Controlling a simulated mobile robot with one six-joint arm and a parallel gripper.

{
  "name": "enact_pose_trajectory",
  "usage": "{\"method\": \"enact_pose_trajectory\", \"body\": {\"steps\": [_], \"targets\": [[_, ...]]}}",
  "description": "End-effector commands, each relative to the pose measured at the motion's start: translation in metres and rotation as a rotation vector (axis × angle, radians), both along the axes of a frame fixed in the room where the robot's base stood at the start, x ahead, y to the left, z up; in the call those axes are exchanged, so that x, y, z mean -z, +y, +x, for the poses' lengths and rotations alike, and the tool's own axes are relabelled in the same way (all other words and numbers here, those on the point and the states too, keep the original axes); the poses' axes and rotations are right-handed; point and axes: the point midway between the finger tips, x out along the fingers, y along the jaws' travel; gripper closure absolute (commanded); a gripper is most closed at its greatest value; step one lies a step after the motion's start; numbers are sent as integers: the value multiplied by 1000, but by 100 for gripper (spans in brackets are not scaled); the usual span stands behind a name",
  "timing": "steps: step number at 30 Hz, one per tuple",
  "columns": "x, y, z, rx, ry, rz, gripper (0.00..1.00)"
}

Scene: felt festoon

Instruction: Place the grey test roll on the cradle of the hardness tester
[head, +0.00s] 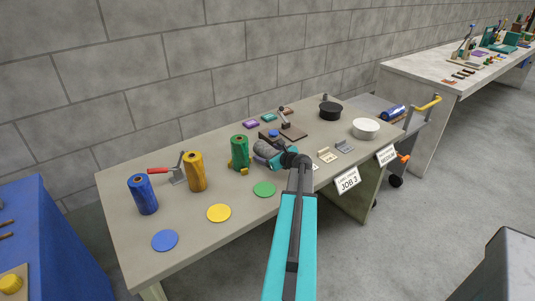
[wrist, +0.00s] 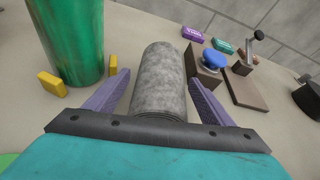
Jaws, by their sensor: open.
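The grey test roll (wrist: 160,78) lies on its side in the wrist view, its near end toward my gripper (wrist: 160,98). It also shows in the head view (head: 266,147), partly hidden by my gripper (head: 272,158). My gripper is open, with one purple finger on each side of the roll and a visible gap at each. What looks like the hardness tester (wrist: 246,88), a brown plate with a black crank, stands beyond the roll to the right; it also shows in the head view (head: 293,132). I cannot make out its cradle clearly.
A green roll (wrist: 72,40) stands close left of my gripper, with small yellow blocks (wrist: 52,84) by it. A brown block with a blue knob (wrist: 214,60) is right of the grey roll. Yellow (head: 194,172) and blue (head: 143,195) rolls stand further left. A white bowl (head: 366,128) is at right.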

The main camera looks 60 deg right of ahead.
Motion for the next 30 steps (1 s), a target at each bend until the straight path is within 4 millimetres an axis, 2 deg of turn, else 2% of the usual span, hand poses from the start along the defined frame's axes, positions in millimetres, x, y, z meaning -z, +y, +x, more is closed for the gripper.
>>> {"method": "enact_pose_trajectory", "body": {"steps": [10, 20, 30], "targets": [[0, 0, 0, 0, 0, 0, 24], [-1, 0, 0, 0, 0, 0, 78], [-3, 0, 0, 1, -1, -1, 78]]}}
